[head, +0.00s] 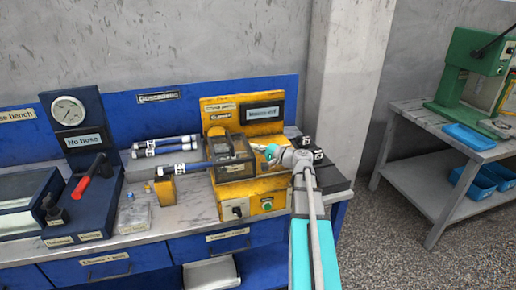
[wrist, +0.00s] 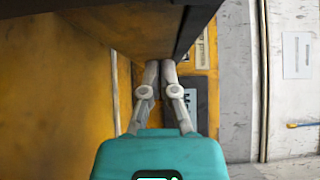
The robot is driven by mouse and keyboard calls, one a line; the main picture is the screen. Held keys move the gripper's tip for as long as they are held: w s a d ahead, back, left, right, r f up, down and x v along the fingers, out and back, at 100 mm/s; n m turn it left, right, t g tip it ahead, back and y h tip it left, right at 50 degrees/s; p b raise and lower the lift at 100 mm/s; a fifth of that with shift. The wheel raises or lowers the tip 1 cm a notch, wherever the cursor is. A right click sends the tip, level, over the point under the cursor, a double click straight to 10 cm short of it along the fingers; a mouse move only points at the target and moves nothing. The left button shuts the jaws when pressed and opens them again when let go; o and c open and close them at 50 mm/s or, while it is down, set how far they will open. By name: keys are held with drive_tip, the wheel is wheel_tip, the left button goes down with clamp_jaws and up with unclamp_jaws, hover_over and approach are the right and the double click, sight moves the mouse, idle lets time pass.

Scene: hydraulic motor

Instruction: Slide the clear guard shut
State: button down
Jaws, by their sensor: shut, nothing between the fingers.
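The clear guard (head: 236,148) is a smoky see-through box with a dark frame on the front of the yellow machine (head: 228,104). A dark panel edge, which looks like the guard, crosses the top of the wrist view (wrist: 95,28). My gripper (head: 264,150) is at the guard's right side, with the arm reaching in from the front right. In the wrist view its two grey fingers (wrist: 160,66) are together and empty, with their tips close to the dark panel. I cannot tell whether they touch it. The guard's right edge is partly hidden by my gripper.
A gauge stand (head: 70,115) with a red handle is at left. A dark box (head: 318,165) is right of my gripper.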

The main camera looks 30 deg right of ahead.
drive_tip(key=shift+s+d, duration=0.15)
drive_tip(key=shift+d, duration=0.1)
drive_tip(key=d, duration=0.3)
drive_tip(key=shift+s+d, duration=0.3)
drive_tip(key=shift+s, duration=0.05)
drive_tip(key=v, duration=1)
drive_tip(key=shift+s+a, duration=0.1)
